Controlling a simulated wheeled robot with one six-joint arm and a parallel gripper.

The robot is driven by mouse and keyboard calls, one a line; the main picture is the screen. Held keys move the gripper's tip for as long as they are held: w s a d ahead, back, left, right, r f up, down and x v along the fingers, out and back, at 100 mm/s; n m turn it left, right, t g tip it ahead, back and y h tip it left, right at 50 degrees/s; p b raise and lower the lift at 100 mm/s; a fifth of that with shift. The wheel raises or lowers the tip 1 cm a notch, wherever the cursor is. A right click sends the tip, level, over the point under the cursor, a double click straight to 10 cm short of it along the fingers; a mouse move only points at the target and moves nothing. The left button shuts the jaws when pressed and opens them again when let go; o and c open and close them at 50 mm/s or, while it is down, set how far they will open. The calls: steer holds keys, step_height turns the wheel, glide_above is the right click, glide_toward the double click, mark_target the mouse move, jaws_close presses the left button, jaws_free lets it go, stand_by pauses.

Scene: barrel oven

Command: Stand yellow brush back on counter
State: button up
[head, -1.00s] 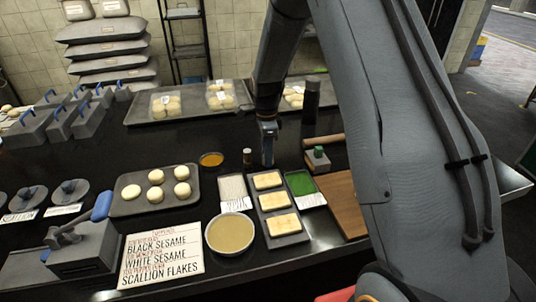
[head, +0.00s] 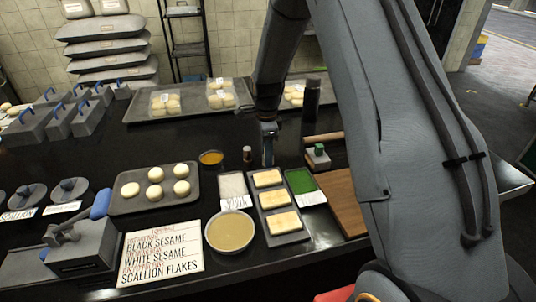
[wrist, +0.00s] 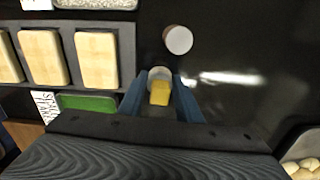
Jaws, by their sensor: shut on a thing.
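The yellow brush (wrist: 159,93) shows in the wrist view between the two blue-grey fingers of my gripper (wrist: 160,88), with a pale round end beyond its yellow part. My gripper is shut on it. In the head view my gripper (head: 268,150) points down at the black counter (head: 80,155), behind the tray of pale slabs. The brush cannot be made out there. I cannot tell whether its lower end touches the counter.
A small brown bottle (head: 247,156) with a pale cap stands close beside my gripper; it also shows in the wrist view (wrist: 178,40). A slab tray (head: 291,239), green topping tray (head: 301,182) and orange bowl (head: 211,158) are near. Dark counter lies free behind the bottle.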

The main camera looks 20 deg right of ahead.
steer(key=o, duration=1.1)
steer(key=shift+f, duration=0.1)
step_height(320, 180, up, 7)
steer(key=shift+w+r+b, duration=0.1)
steer(key=shift+b, duration=0.8)
steer(key=shift+r, duration=0.25)
steer(key=shift+s+r+n, duration=0.2)
steer(key=shift+s+n, duration=0.1)
steer(key=shift+s, duration=0.05)
steer(key=s+n, duration=0.6)
steer(key=s, duration=0.2)
steer(key=s+n, duration=0.6)
steer(key=s, duration=0.3)
steer(key=s+n+t, duration=0.1)
steer(key=s+n, duration=0.5)
steer(key=s, duration=0.3)
steer(key=shift+s+d+r, duration=0.2)
steer(key=shift+s+d, duration=0.05)
steer(key=shift+d, duration=0.05)
